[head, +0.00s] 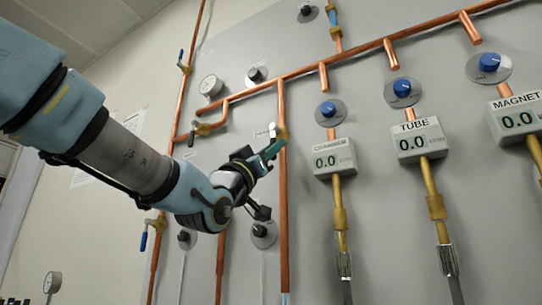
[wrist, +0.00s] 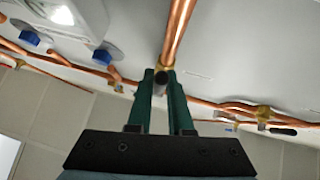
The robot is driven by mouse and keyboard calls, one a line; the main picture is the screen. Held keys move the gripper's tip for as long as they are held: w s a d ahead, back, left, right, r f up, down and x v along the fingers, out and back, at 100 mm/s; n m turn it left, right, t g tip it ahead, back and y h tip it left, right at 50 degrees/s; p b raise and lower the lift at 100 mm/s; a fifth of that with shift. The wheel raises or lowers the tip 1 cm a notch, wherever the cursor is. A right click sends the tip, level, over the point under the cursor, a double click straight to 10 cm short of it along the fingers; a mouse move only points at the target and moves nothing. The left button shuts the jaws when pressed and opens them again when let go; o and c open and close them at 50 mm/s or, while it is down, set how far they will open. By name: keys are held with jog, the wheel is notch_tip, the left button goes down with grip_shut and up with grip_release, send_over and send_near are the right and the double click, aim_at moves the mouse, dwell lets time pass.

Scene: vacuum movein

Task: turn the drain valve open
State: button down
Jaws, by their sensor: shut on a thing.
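My gripper (head: 275,149) is at a brass valve (head: 282,133) on the middle vertical copper pipe of the grey panel. In the wrist view, the green fingers of my gripper (wrist: 161,80) are closed on both sides of a dark, round-ended handle (wrist: 161,77) in front of the brass valve body (wrist: 167,68). Most of the handle is hidden between the fingers, so I cannot tell its angle. A small white label (head: 262,134) beside the valve is too small to read, so I cannot confirm that this is the drain valve.
Another valve with a blue handle (head: 144,240) sits on the left pipe. A brass valve (head: 203,129) is on a branch at left. Blue knobs (head: 328,109) and the CHAMBER readout (head: 334,158) stand right of my gripper. Copper pipes project from the panel nearby.

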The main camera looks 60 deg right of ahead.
dwell(0.4)
jog(key=c, duration=0.8)
grip_release()
jog(key=shift+c, duration=0.2)
jog(key=b+v, duration=0.2)
jog(key=v, duration=0.8)
jog(key=shift+a+f+b, duration=0.25)
jog(key=shift+a+b, duration=0.1)
